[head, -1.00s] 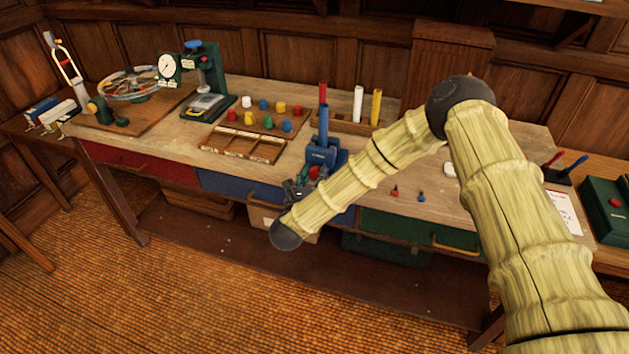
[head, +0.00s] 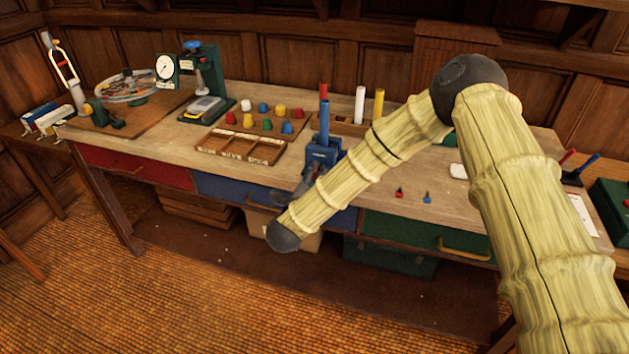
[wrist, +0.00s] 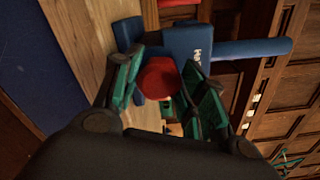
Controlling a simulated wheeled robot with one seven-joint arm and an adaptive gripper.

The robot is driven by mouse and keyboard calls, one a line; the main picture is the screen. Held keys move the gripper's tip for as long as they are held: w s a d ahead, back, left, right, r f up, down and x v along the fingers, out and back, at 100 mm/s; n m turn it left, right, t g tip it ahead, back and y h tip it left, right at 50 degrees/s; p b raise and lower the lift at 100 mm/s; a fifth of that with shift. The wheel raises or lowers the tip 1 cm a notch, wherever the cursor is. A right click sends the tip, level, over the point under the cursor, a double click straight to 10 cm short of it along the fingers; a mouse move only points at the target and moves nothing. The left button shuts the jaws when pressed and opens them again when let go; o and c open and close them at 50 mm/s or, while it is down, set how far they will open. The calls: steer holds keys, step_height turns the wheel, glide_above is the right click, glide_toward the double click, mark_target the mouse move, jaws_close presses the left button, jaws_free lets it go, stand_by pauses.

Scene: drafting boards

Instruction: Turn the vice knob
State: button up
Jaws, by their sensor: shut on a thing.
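The blue vice (head: 322,152) stands at the front edge of the workbench, with a blue post rising from it. It also shows in the wrist view (wrist: 188,42). Its red knob (wrist: 158,77) sits between the green finger pads of my gripper (wrist: 162,88), which is shut on it. My forearm hides the knob there.
An open wooden tray (head: 240,147) and several coloured caps lie left of the vice. A dial gauge stand (head: 203,85) is further left. White and yellow rolls (head: 360,104) stand behind. Small red and blue pieces (head: 427,198) lie to the right. Drawers line the bench front.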

steer(key=n+b, duration=0.1)
steer(key=n, duration=0.5)
steer(key=shift+n, duration=0.3)
steer(key=shift+f, duration=0.1)
stand_by(0.4)
steer(key=o, duration=1)
steer(key=shift+o, duration=0.2)
steer(key=v, duration=0.8)
